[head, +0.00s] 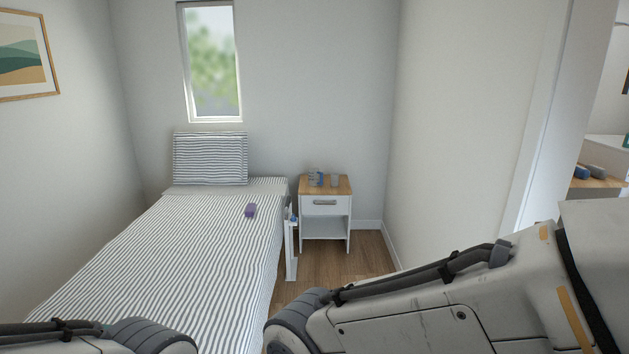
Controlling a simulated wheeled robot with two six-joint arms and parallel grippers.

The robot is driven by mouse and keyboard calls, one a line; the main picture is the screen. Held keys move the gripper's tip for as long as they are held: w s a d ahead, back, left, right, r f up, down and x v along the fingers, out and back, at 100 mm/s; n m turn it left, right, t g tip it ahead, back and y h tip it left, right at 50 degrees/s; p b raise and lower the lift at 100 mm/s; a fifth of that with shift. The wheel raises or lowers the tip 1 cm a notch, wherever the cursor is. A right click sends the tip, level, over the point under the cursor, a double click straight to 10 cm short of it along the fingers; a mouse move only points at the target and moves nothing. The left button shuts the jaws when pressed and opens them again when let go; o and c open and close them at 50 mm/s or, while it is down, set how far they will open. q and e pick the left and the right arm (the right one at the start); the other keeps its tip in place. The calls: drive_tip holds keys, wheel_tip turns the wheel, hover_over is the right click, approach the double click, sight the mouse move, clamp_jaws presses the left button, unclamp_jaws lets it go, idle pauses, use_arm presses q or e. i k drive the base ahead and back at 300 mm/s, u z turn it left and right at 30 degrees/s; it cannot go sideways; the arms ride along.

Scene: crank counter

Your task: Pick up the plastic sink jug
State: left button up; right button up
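I see no object that I can make out as a plastic sink jug, and no sink shows. A few small items stand on the nightstand, too small to identify surely: a patterned grey one (313,178), a blue one (320,179) and a plain grey one (335,180). Links of both my arms cross the bottom of the head view, but neither gripper is in view.
A striped bed (170,255) with a pillow (210,158) fills the left; a purple object (250,210) lies on it. The white nightstand (325,206) stands beside it. Wooden floor (340,263) is clear before it. A doorway at right shows a wooden surface (600,183).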

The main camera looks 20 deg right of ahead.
sight(313, 172)
drive_tip(key=z, duration=0.1)
drive_tip(key=i, duration=0.45)
drive_tip(key=z, duration=0.6)
drive_tip(key=i, duration=1.85)
drive_tip(key=z, duration=0.35)
drive_tip(key=i, duration=2)
drive_tip(key=u, duration=0.6)
drive_tip(key=i, duration=2)
drive_tip(key=u, duration=0.55)
